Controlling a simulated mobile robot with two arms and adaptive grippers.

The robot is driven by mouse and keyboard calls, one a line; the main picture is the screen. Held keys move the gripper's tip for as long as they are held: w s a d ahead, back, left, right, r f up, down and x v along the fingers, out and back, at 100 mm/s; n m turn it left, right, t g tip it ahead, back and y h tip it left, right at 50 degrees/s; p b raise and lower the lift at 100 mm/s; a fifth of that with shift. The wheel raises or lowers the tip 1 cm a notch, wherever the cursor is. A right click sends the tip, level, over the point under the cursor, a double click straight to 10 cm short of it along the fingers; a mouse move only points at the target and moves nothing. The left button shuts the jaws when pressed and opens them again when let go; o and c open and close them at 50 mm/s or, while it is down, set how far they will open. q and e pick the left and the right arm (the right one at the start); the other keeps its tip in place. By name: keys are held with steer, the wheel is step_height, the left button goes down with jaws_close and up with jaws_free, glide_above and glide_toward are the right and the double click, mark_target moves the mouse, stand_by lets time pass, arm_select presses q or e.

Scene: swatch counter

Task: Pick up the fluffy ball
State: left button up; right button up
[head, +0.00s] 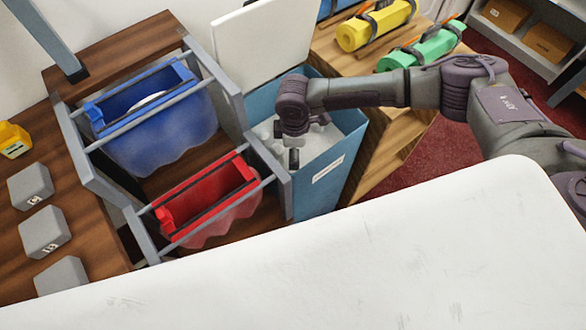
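No fluffy ball can be clearly made out. The tall blue bin (322,186) stands open at centre, with a white label on its front and a pale grey inside. My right arm reaches in from the right, and its gripper (293,158) points down into the mouth of this bin. The gripper and wrist cover part of the bin's inside. The fingers are small and dark, seen edge-on, so I cannot tell whether they are apart or hold anything. My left gripper is not in view.
A blue pouch (165,130) with something white inside and a red pouch (215,215) hang on grey rails left of the bin. Grey blocks (45,232) and a yellow object (13,139) lie on wood at left. Yellow (375,24) and green (422,47) rolls lie behind.

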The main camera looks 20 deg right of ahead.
step_height(320, 180, down, 5)
steer(key=shift+w+r, duration=0.1)
steer(key=shift+r, duration=0.1)
steer(key=f, duration=0.5)
steer(key=shift+s+a+f, duration=0.1)
steer(key=shift+s+a, duration=0.15)
steer(key=c, duration=0.8)
